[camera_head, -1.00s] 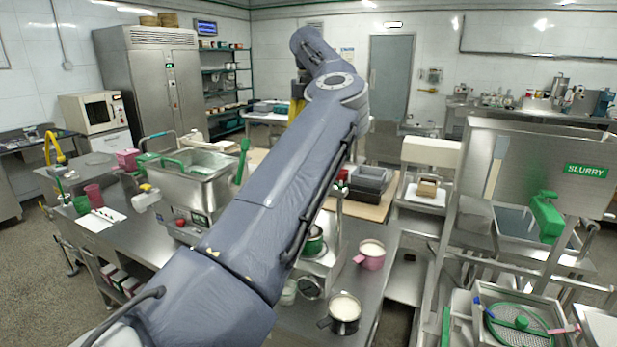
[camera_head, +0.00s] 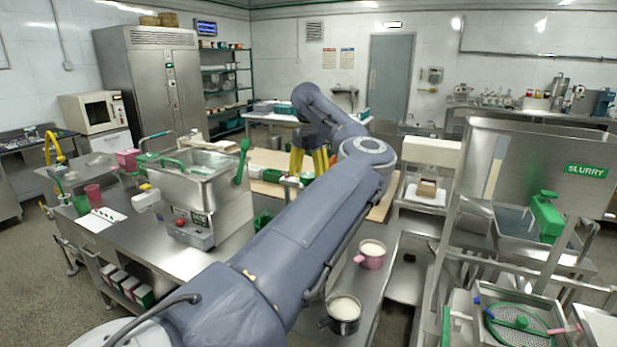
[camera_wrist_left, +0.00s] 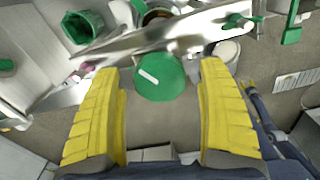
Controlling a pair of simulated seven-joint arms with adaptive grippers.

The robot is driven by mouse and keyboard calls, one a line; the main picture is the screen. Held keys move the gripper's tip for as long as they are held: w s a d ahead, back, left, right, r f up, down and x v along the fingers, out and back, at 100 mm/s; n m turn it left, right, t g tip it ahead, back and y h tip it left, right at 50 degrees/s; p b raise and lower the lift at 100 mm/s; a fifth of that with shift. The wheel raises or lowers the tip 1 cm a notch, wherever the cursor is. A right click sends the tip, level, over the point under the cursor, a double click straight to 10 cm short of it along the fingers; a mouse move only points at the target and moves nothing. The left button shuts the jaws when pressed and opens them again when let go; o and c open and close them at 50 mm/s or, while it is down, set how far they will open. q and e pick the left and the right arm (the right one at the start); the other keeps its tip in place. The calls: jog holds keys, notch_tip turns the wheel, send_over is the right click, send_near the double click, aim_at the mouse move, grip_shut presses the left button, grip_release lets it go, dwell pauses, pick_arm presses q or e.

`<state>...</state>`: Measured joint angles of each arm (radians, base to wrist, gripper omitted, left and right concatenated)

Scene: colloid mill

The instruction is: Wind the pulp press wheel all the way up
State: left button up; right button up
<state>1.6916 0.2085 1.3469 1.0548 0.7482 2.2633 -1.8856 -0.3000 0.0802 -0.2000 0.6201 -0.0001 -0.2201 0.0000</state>
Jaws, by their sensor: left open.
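My left gripper (camera_head: 309,170) has its yellow fingers pointing down over the far part of the central work area. In the left wrist view the left gripper (camera_wrist_left: 159,68) is wide open and empty. A round green knob (camera_wrist_left: 160,78) with a white mark shows between its fingertips, without visible contact. I cannot tell for sure whether this knob is the pulp press wheel. A shiny metal bar (camera_wrist_left: 125,45) runs beside the knob. In the head view my left arm hides much of the press area. My right gripper is not in view.
A steel tub machine (camera_head: 195,185) stands left of my arm. A pink mug (camera_head: 371,254) and a steel pot (camera_head: 343,314) stand on the bench at its right. The slurry hopper (camera_head: 540,150) is at the right. A green cup (camera_wrist_left: 80,27) lies near the gripper in the wrist view.

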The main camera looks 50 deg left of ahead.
pick_arm(q)
jog(key=shift+f, duration=0.2)
jog(key=c, duration=1.3)
